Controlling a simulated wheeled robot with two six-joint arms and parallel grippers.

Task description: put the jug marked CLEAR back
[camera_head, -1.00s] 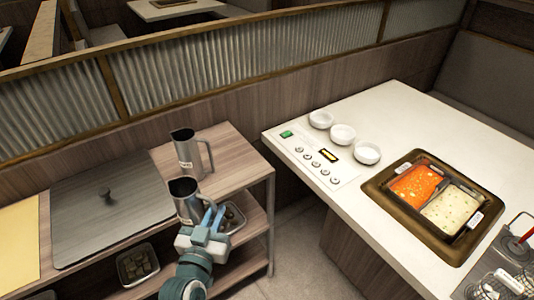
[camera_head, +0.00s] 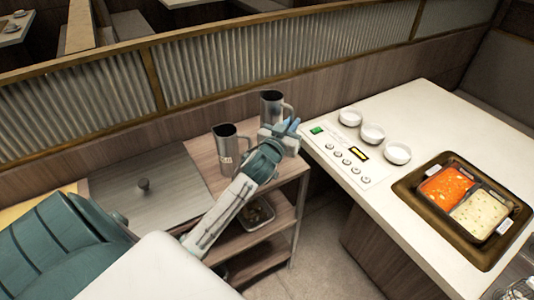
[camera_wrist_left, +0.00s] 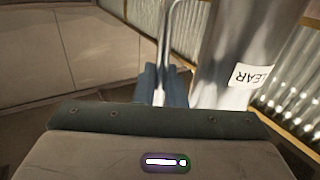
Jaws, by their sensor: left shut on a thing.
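The jug marked CLEAR (camera_head: 271,106) is a grey metal jug, upright at the back right corner of the wooden shelf unit's top (camera_head: 204,152). My left gripper (camera_head: 287,128) is shut on its handle. In the left wrist view the handle runs between the fingers (camera_wrist_left: 162,88), beside the jug's body with its CLEAR label (camera_wrist_left: 250,76). My gripper hides the jug's base in the head view, so I cannot tell whether it touches the top. A second metal jug (camera_head: 226,146), with a label too small to read, stands to its left. My right gripper is out of view.
A wooden partition wall (camera_head: 185,115) runs close behind.

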